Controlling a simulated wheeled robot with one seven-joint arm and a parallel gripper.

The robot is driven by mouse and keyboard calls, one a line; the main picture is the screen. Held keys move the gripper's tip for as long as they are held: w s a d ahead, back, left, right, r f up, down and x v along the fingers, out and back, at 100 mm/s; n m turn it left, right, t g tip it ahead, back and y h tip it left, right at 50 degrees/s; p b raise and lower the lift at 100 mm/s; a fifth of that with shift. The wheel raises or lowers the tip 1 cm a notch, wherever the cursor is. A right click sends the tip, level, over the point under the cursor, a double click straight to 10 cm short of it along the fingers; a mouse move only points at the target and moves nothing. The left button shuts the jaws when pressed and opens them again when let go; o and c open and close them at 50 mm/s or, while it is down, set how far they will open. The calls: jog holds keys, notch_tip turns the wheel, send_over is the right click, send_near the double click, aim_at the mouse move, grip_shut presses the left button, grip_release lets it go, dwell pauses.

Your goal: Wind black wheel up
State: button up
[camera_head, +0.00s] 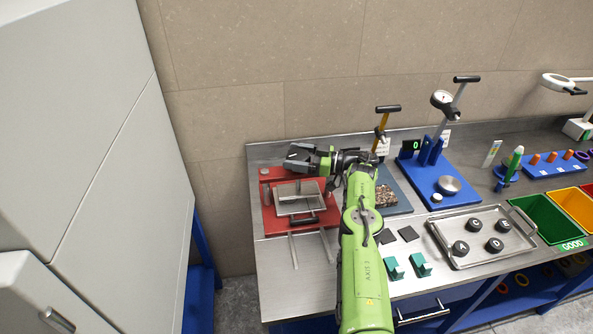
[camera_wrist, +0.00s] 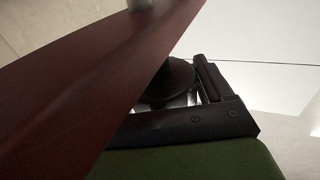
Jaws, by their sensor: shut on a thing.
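The red press (camera_head: 268,218) stands at the left end of the bench, with a grey plate assembly (camera_head: 296,205) on it. My gripper (camera_head: 300,155) reaches over the back of the press from the right. The black wheel (camera_wrist: 177,78) shows in the wrist view as a dark disc beside a gripper finger (camera_wrist: 207,82), partly covered by the press's dark red beam (camera_wrist: 85,95). My gripper is shut on the wheel. The second finger and the exact contact are hidden. I cannot make out the wheel in the head view, where the gripper and arm cover that area.
A tall grey cabinet (camera_head: 75,110) stands left of the bench. Right of my arm are a blue stand with a lever (camera_head: 440,178), a tray (camera_head: 462,258) with black discs, and a green bin (camera_head: 545,218). Green blocks (camera_head: 420,265) lie near the front edge.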

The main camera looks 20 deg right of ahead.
jog(key=g+b, duration=0.1)
jog(key=b, duration=0.2)
jog(key=shift+f, duration=0.25)
jog(key=o, duration=1)
jog(key=shift+s+d+n, duration=0.1)
jog(key=shift+n, duration=0.2)
jog(key=shift+c, duration=0.2)
